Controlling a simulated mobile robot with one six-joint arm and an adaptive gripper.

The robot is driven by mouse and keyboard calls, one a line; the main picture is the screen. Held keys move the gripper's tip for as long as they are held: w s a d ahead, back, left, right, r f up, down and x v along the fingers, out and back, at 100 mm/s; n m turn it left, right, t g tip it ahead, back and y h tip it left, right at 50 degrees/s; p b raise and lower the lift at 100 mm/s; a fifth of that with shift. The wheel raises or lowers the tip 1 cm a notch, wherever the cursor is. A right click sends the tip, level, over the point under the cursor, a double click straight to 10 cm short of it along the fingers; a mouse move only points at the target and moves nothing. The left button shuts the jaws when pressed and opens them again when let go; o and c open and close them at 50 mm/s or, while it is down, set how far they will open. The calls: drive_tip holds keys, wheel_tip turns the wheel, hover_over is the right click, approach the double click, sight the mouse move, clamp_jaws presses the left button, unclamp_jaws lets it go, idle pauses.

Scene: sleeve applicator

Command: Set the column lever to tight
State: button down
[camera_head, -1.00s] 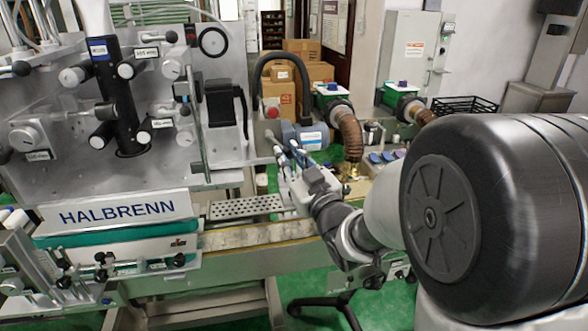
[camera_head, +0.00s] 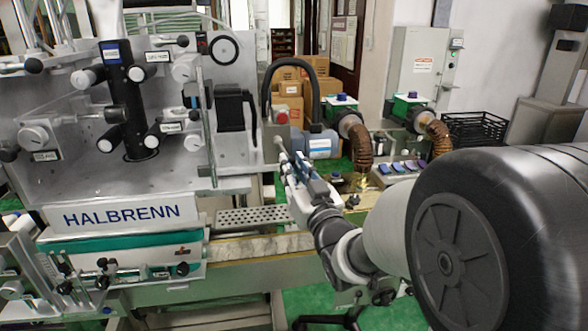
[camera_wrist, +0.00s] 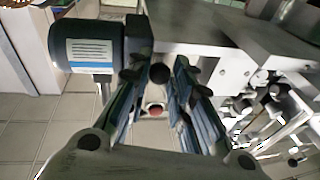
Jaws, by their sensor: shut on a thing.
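My gripper (camera_head: 287,163) reaches in from the right, just below the red-capped post (camera_head: 281,115) and the grey motor (camera_head: 318,142). In the wrist view its two blue-padded fingers (camera_wrist: 156,98) stand on either side of a narrow gap. A dark round knob (camera_wrist: 159,73) and a small red-ended round part (camera_wrist: 156,109) show in that gap. The gripper is shut on a small part there, which I take to be the column lever; the fingers hide most of it. I cannot read its setting or any tight mark.
A perforated tray (camera_head: 252,216) lies left of my gripper. In the wrist view a metal plate edge (camera_wrist: 205,36) is close.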

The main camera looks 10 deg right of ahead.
drive_tip(key=c, duration=1.8)
unclamp_jaws()
drive_tip(key=shift+r, duration=0.25)
drive_tip(key=o, duration=0.4)
drive_tip(key=shift+w+f, duration=0.1)
drive_tip(key=shift+f, duration=0.1)
drive_tip(key=shift+o, duration=0.2)
drive_tip(key=v, duration=0.7)
drive_tip(key=shift+s, duration=0.25)
drive_tip(key=shift+c, duration=0.3)
